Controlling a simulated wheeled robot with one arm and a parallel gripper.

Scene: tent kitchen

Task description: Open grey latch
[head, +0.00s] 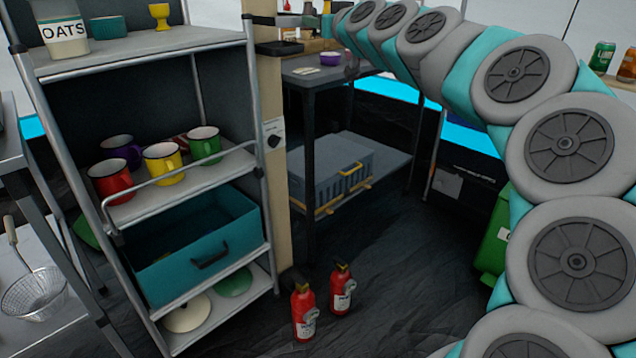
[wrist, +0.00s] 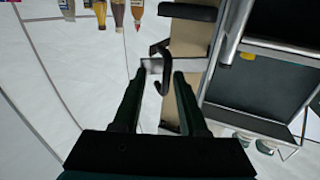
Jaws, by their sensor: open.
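My gripper (wrist: 160,74) shows in the wrist view with its two dark fingers apart. A dark curved hook-shaped piece (wrist: 166,62) lies between and just beyond the fingertips, beside a small light grey plate (wrist: 150,66). I cannot tell whether the fingers touch it, or for sure whether it is the grey latch. It sits by a beige post (wrist: 188,42). In the head view the same kind of post (head: 270,95) stands beside the shelf rack and carries a small pale plate with a dark knob (head: 274,134). My gripper is not clearly visible in the head view.
A metal shelf rack (head: 187,180) with mugs and a teal drawer (head: 199,248) stands left of the post. A dark table (head: 311,78) with a grey crate (head: 335,163) below is behind. Red extinguishers (head: 304,312) stand on the floor. Bottles (wrist: 118,12) show in the wrist view.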

